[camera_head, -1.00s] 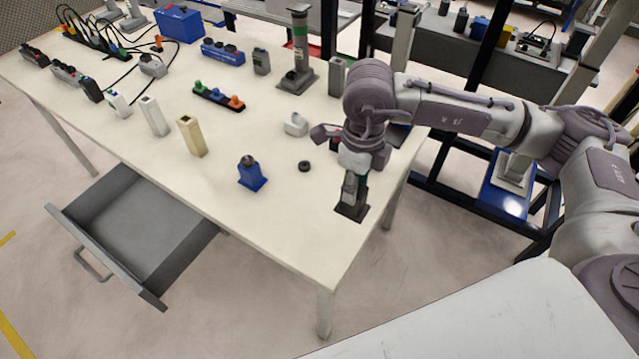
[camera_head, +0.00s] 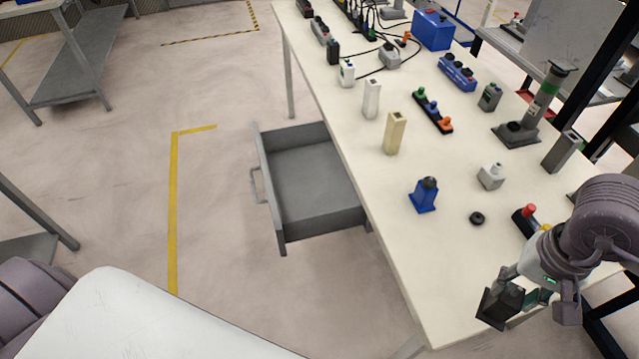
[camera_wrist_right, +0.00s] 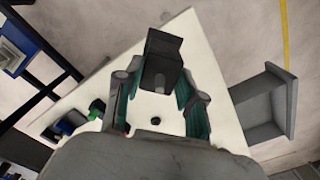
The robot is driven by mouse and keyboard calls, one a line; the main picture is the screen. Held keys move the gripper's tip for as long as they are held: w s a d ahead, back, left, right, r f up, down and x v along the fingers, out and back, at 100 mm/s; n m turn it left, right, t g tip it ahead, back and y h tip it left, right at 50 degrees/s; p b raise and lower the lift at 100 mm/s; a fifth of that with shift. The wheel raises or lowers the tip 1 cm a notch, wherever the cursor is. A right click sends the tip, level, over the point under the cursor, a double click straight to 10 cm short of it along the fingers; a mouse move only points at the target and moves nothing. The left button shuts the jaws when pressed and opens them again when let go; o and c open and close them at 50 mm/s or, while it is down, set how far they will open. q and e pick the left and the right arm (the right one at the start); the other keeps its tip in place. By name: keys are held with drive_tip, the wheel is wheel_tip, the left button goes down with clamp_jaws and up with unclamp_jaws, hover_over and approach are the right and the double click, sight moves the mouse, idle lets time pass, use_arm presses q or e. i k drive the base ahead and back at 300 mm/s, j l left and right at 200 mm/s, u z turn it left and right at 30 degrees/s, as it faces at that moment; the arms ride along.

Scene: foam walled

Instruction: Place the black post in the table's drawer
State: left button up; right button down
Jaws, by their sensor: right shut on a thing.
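The black post (camera_head: 498,304) is in my right gripper (camera_head: 522,290), near the table's front corner in the head view. It looks tilted, with its dark square base toward the left. In the right wrist view the post (camera_wrist_right: 162,50) sits between the two green-padded fingers of the right gripper (camera_wrist_right: 157,92), which is shut on it. The head view does not clearly show how high it is above the table. The grey drawer (camera_head: 315,185) is pulled out on the table's left side and looks empty. It also shows in the right wrist view (camera_wrist_right: 262,105). My left gripper is not in view.
A red-buttoned box (camera_head: 525,220) is beside my right arm. The floor around the drawer is clear.

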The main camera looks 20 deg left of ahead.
sight(310, 185)
drive_tip(key=i+j+u, duration=0.1)
drive_tip(key=j, duration=0.3)
drive_tip(key=i+j, duration=0.1)
drive_tip(key=j, duration=0.25)
drive_tip(key=i+j+u, duration=0.15)
drive_tip(key=j, duration=0.2)
drive_tip(key=i+j+u, duration=0.1)
drive_tip(key=j, duration=0.3)
drive_tip(key=i+j+u, duration=0.1)
drive_tip(key=j, duration=0.25)
drive_tip(key=i+j, duration=0.15)
drive_tip(key=j, duration=0.2)
drive_tip(key=u, duration=0.05)
